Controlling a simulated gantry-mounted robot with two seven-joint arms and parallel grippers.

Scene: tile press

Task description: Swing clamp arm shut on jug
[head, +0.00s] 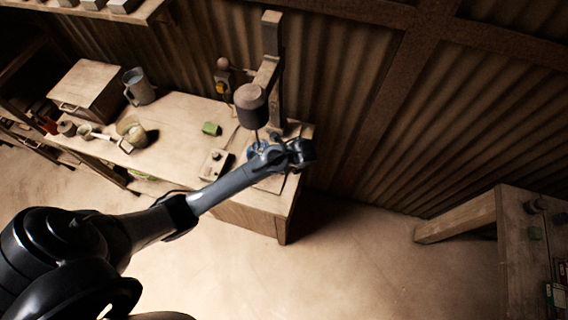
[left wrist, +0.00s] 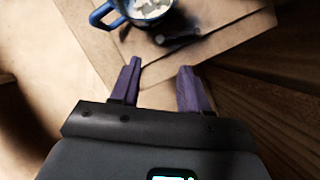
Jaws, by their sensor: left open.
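A blue jug (left wrist: 118,10) with pale contents stands on a wooden board at the top of the left wrist view, cut off by the frame edge. Its handle points left. A small dark piece (left wrist: 178,40) lies on the board just below the jug; I cannot tell whether it is the clamp arm. My left gripper (left wrist: 160,82) is open and empty, its two purple fingers apart and short of the jug. In the head view my left gripper (head: 298,153) is at the right end of the bench by the press (head: 252,105), and my own arm hides most of the spot beneath.
The wooden bench (head: 185,112) carries a grey pitcher (head: 138,86), a box (head: 88,88), a green block (head: 211,129) and a small wooden block (head: 214,164). A corrugated wall stands behind. Another table (head: 520,230) is at the right, with open floor between.

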